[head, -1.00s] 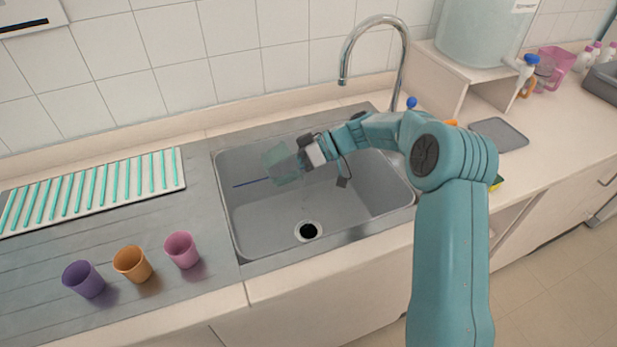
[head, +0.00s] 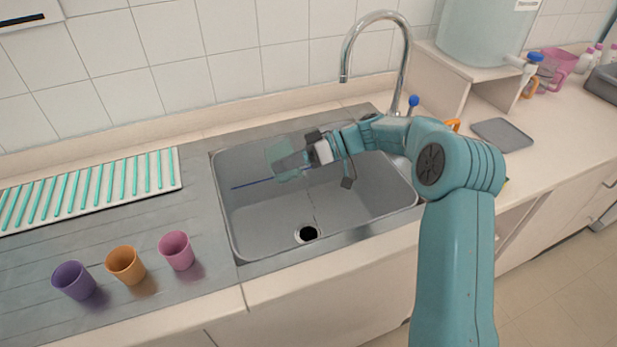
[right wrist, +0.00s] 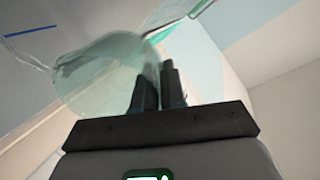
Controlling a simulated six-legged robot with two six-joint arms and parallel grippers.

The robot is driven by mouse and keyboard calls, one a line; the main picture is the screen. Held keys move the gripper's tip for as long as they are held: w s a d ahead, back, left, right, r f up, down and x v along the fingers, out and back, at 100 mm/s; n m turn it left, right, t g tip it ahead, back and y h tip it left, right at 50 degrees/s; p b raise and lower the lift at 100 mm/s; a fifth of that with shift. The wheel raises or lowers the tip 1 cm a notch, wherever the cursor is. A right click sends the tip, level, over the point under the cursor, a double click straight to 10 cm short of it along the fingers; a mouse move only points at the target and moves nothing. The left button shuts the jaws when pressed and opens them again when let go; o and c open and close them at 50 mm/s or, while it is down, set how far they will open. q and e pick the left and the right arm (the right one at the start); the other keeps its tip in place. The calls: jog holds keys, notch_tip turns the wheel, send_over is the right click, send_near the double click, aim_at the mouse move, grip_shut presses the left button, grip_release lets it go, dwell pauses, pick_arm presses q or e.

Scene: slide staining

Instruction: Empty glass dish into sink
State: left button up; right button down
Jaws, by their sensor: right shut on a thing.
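The glass dish (head: 284,156) is a pale, see-through greenish vessel held tilted over the sink. The sink (head: 345,212) is a grey basin with a dark drain (head: 307,233) on its floor. My right gripper (head: 308,152) is shut on the dish at its right side, above the basin. In the right wrist view the dish (right wrist: 95,75) sits at the left of the dark fingers (right wrist: 158,85), which close on its edge. A thin clear streak below the dish in the head view looks like falling liquid. My left gripper is not in view.
A curved faucet (head: 402,70) stands behind the sink. Purple (head: 74,281), orange (head: 126,265) and pink (head: 176,251) cups stand left of it. A rack with green strips (head: 95,190) lies behind them. A blue rod (head: 252,184) lies at the sink's left.

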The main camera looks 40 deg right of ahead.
jog(key=shift+d, duration=0.15)
jog(key=b, duration=0.1)
jog(key=d+y+b, duration=0.1)
jog(key=b, duration=0.1)
jog(key=shift+s+d+t, duration=0.15)
jog(key=shift+s+t, duration=0.1)
jog(key=shift+t, duration=0.05)
jog(key=shift+d+r+y, duration=0.1)
jog(key=shift+r+y, duration=0.2)
jog(key=shift+b, duration=0.4)
